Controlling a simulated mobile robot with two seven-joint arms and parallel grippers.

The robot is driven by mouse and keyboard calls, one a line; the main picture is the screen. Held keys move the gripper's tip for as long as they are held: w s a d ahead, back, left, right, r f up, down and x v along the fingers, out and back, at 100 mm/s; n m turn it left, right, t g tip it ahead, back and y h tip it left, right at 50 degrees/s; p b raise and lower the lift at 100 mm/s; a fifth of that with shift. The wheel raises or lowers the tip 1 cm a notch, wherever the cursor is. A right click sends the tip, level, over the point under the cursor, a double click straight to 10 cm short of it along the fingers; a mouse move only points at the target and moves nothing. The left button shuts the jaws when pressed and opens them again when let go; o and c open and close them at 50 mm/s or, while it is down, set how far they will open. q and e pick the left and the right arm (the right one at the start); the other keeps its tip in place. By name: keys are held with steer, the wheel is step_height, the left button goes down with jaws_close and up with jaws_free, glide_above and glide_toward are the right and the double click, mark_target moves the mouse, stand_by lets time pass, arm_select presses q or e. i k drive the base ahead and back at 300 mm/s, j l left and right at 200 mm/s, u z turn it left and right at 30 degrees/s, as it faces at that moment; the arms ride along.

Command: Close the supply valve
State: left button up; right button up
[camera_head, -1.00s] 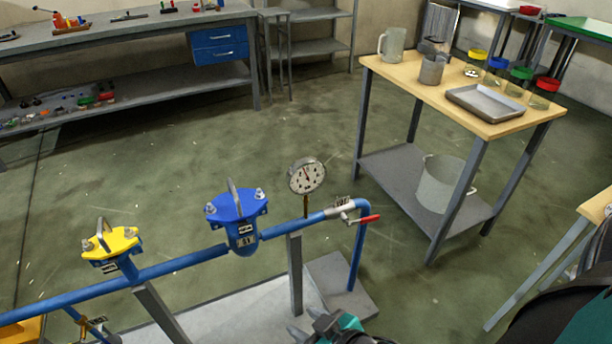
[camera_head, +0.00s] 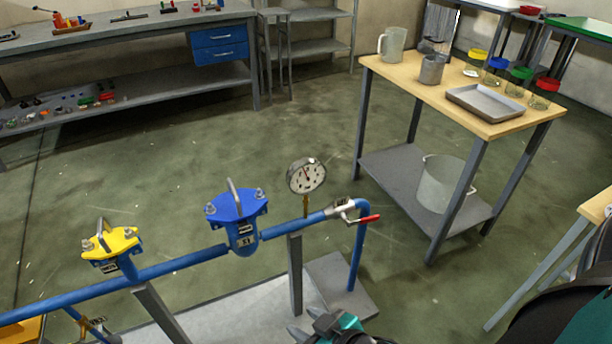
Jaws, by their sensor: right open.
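A valve with a red-tipped lever (camera_head: 366,218) sits near the right end of a blue pipe (camera_head: 180,264). Its lever points right, roughly along the pipe's line, past the bend where the pipe turns down. My right gripper (camera_head: 303,327) is at the bottom edge, below and left of the valve. Its grey fingertips are apart and empty, and it does not touch the valve. My left gripper is not in view.
A round gauge (camera_head: 306,176) stands on the pipe left of the valve. A blue-topped unit (camera_head: 237,207) and a yellow-topped unit (camera_head: 111,244) are farther left. A wooden-topped table (camera_head: 425,93) with containers stands behind right. The floor between is clear.

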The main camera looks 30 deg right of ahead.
mark_target(372, 219)
steer(key=z, duration=1.5)
steer(key=i+l+u, duration=0.95)
steer(key=l+u, duration=0.25)
